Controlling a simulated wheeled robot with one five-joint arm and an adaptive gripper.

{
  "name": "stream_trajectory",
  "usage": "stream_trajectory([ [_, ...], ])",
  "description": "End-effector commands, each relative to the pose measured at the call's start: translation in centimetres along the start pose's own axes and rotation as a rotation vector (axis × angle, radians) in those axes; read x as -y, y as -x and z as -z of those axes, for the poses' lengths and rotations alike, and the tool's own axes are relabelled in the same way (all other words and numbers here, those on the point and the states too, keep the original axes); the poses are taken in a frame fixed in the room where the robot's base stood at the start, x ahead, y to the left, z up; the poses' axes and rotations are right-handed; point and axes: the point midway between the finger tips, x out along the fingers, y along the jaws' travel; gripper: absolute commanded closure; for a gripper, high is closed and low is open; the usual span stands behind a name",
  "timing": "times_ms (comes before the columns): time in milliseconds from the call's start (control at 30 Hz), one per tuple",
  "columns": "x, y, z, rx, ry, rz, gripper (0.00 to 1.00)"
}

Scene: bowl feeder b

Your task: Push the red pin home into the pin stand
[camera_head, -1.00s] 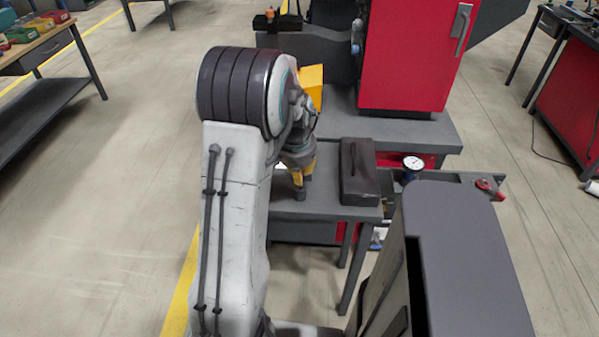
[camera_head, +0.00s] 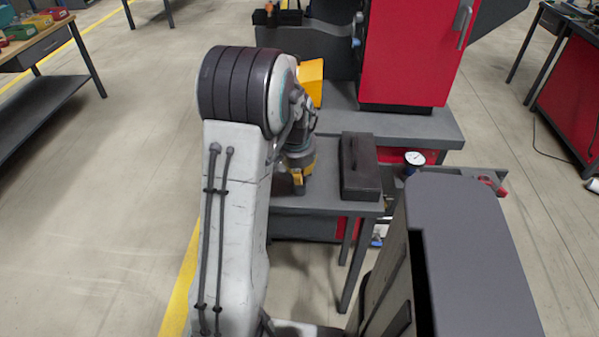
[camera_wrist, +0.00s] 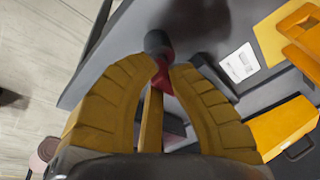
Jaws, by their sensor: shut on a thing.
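The red pin (camera_wrist: 164,78) shows between my yellow fingertips in the wrist view. My gripper (camera_wrist: 166,70) is shut on it, and the fingers hide part of it. A dark round post, which looks like the pin stand (camera_wrist: 156,41), is just beyond the fingertips, in line with the pin. I cannot tell how deep the pin sits in it. In the head view my gripper (camera_head: 298,177) points down over the short dark stand (camera_head: 299,189) on the grey bench; the pin cannot be made out there.
A dial gauge (camera_head: 414,159) is farther right. A red machine cabinet (camera_head: 410,55) stands behind. In the wrist view, a white label (camera_wrist: 239,63) and a yellow container (camera_wrist: 283,127) lie to the right.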

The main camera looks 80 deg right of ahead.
Motion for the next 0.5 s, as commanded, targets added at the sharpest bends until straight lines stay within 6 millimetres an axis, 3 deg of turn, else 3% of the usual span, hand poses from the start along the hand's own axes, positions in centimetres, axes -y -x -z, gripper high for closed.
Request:
stream_trajectory([
  [500, -0.11, -1.21, -0.28, 0.0, 0.0, 0.0, 1.0],
])
